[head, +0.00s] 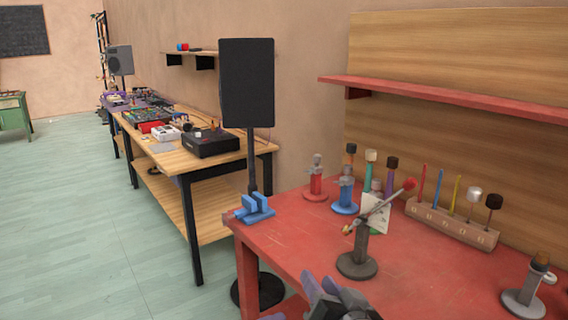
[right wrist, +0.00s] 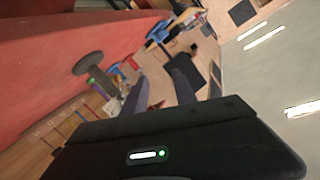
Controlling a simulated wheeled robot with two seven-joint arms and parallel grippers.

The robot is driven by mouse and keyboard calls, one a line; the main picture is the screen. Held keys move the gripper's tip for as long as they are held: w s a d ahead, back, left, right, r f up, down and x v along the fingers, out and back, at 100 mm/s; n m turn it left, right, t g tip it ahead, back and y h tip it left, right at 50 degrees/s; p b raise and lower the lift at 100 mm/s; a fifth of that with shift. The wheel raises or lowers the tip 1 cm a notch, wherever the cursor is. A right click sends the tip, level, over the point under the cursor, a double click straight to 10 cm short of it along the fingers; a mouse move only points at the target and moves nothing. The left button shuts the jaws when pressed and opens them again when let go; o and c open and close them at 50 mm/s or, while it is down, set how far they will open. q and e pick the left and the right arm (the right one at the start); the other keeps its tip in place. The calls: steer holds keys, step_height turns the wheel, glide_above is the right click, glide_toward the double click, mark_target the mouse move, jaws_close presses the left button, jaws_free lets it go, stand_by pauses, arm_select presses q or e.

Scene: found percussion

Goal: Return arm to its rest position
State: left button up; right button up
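My right gripper (head: 332,296) shows at the bottom of the head view, low at the red table's front edge. In the right wrist view its two grey fingers (right wrist: 160,90) stand apart with nothing between them. A dark grey stand (head: 357,263) is on the table just beyond it, apart from the fingers. The stand carries a slanted rod with a red ball (head: 410,184) at its upper right end. A pale card (head: 376,212) shows behind the rod. The stand's round base (right wrist: 88,63) also shows in the right wrist view.
The red table (head: 430,282) also holds red (head: 316,188) and blue (head: 345,194) clamp stands, a wooden rack (head: 450,222) of mallets, and a grey stand (head: 524,300) at right. A blue vise (head: 254,208) sits at the left corner. A black panel (head: 247,83) rises beside it.

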arm_select(q)
steer(key=s+d+f+g+y+p, duration=0.2)
steer(key=s+f+g, duration=0.1)
steer(key=s+f, duration=0.5)
steer(key=s+d+f+g+y+p, duration=0.1)
steer(key=s+f+g+p, duration=0.15)
steer(key=s+f, duration=0.65)
arm_select(e)
steer(key=s+a+f+n+g, duration=0.2)
steer(key=f+g, duration=0.6)
steer(key=f, duration=1.6)
arm_select(q)
steer(key=s+a+f+m+g+y+p, duration=0.3)
steer(key=s+a+f+m+y, duration=0.1)
steer(key=s+a+f, duration=0.3)
steer(key=shift+s+f+g, duration=0.2)
steer(key=shift+s+g, duration=0.15)
steer(key=shift+s, duration=0.65)
arm_select(e)
steer(key=s+d+f+g, duration=0.1)
steer(key=s+f+g, duration=0.2)
steer(key=s+f, duration=0.6)
steer(key=s+d+f+m+g, duration=0.1)
steer(key=s+f+g, duration=0.2)
steer(key=s+f, duration=0.5)
steer(key=shift+s+d+f+g, duration=0.4)
steer(key=shift+s, duration=1.3)
